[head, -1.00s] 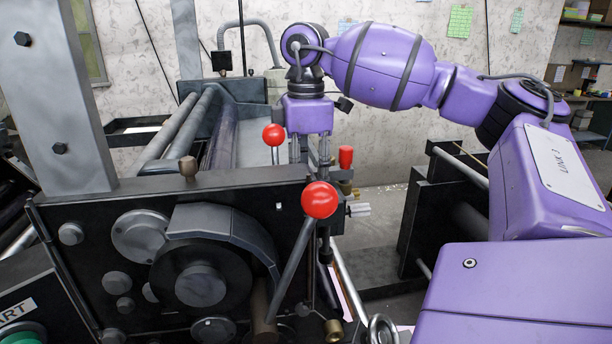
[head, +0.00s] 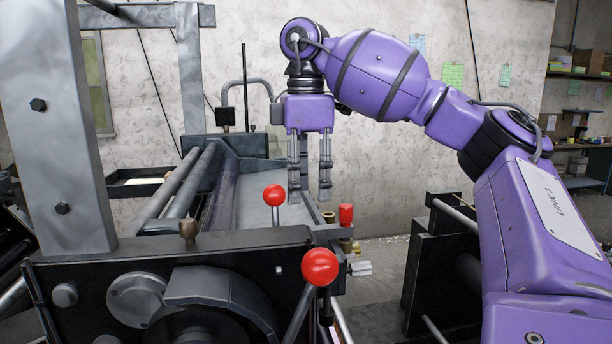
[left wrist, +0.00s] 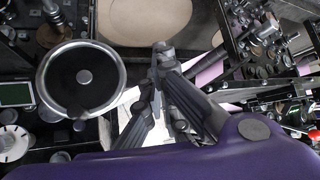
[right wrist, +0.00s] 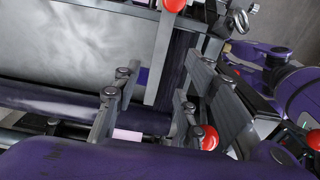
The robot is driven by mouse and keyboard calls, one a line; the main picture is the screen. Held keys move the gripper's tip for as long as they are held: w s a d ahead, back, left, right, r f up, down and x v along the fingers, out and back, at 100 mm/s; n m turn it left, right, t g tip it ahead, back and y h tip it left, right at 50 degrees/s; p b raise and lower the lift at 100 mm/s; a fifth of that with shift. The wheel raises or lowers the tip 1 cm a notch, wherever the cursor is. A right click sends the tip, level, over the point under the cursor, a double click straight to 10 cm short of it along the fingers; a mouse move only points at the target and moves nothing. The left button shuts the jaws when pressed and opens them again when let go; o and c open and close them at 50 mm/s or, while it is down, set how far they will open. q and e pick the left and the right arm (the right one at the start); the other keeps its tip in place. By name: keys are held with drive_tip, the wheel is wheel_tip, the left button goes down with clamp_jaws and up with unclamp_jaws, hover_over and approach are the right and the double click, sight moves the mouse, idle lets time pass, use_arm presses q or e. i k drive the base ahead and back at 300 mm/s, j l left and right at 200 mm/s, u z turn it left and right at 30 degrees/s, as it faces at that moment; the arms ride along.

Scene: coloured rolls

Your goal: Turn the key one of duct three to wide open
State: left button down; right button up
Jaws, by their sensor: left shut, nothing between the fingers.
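My right gripper (head: 310,198) hangs fingers down, with its two grey fingers apart and nothing between them. In the head view it appears above the right end of the dark press frame, near brass-coloured cylinders (head: 329,216) and pale small fittings (head: 361,268). I cannot tell which part is key one of duct three; no label is readable. The open right fingers also show in the right wrist view (right wrist: 155,80). My left gripper (left wrist: 162,50) is shut and empty in the left wrist view, over machine parts; it is outside the head view.
Red ball-topped levers (head: 320,267) and a smaller red knob (head: 346,214) stand up close around the right gripper. Long rollers (head: 181,181) lie to its left. A dark frame (head: 427,260) stands right.

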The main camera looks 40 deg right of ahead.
sight(360, 269)
drive_tip(key=k, duration=1.5)
